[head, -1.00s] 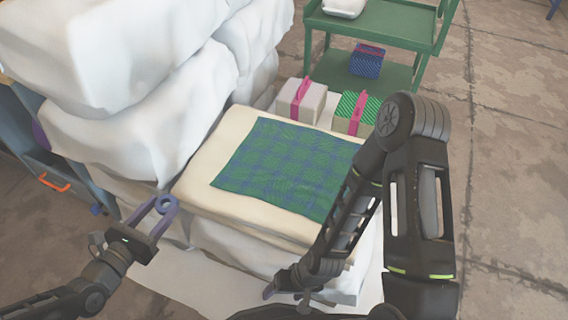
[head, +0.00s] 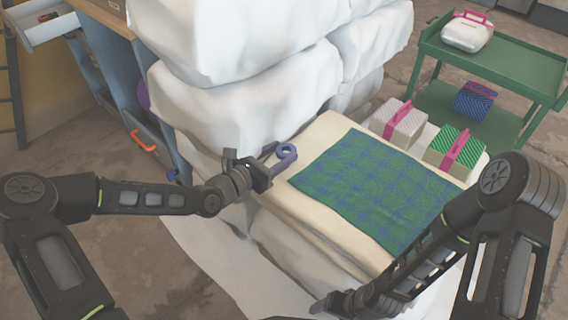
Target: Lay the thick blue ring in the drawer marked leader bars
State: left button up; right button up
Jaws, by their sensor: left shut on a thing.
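The thick blue ring (head: 287,150) is at the fingertips of my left gripper (head: 280,158), which is shut on it. The gripper holds it over the left edge of the cream padded surface, beside the white covered stack. An open pale drawer (head: 42,32) sticks out at the top left, well away from the gripper. I cannot read any marking on it. My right gripper (head: 322,306) is low at the bottom centre, in front of the pad; its fingers are too unclear to judge.
A white covered stack (head: 235,95) stands between the pad and the blue cabinet (head: 125,85) with its orange handle. A green checked cloth (head: 370,185) lies on the pad. Boxes with pink straps (head: 398,122) and a green cart (head: 500,65) are at the right. Bare floor lies at left.

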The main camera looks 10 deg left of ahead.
pick_arm(q)
jog(key=shift+x, duration=0.8)
jog(key=shift+r, duration=0.15)
jog(key=shift+f+b, duration=0.9)
jog(key=shift+f, duration=0.85)
jog(key=shift+f, duration=0.1)
jog(key=shift+f, duration=0.15)
jog(key=o, duration=1.4)
jog(key=shift+o, duration=0.2)
